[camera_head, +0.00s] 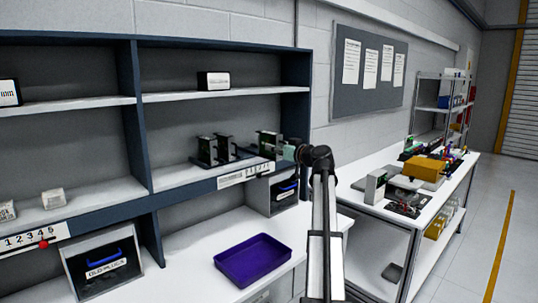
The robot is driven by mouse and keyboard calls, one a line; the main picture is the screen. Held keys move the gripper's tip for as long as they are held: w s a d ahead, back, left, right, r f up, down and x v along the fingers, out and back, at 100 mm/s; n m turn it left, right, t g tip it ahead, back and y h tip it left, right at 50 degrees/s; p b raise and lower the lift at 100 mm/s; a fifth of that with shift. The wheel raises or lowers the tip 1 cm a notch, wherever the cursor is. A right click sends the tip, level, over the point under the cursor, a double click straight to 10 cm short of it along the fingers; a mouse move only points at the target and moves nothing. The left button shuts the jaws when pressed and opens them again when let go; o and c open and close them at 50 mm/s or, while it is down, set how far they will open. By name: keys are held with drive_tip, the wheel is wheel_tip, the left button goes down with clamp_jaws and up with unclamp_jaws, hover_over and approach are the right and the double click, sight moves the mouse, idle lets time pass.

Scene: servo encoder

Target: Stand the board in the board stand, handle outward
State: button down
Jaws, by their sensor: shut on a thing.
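The board stand (206,161) is a dark rack on the middle shelf of the blue-framed shelving, left of my gripper. My gripper (287,152) reaches in from the right and is shut on a board (267,143) with green and grey showing, at the right end of the row. This board looks roughly upright. Its handle is hidden at the jaws, and its lower edge is too small to tell whether it sits in a slot.
A small dark box (213,81) is on the shelf above. A cluttered workbench (357,166) stands at right.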

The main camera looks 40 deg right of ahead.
drive_tip(key=shift+w+d+r+h, duration=0.15)
drive_tip(key=shift+d+h, duration=0.15)
drive_tip(key=shift+d, duration=0.05)
drive_tip(key=shift+w, duration=0.2)
drive_tip(key=shift+w+a+f+p, duration=0.1)
drive_tip(key=shift+w+f+p, duration=0.1)
drive_tip(key=shift+w+p, duration=3.45)
drive_tip(key=shift+w+f+p, duration=0.15)
drive_tip(key=shift+w+p, duration=1.15)
drive_tip(key=shift+w, duration=4.65)
drive_tip(key=f+b, duration=0.2)
drive_tip(key=shift+b, duration=0.4)
drive_tip(key=c, duration=0.7)
unclamp_jaws()
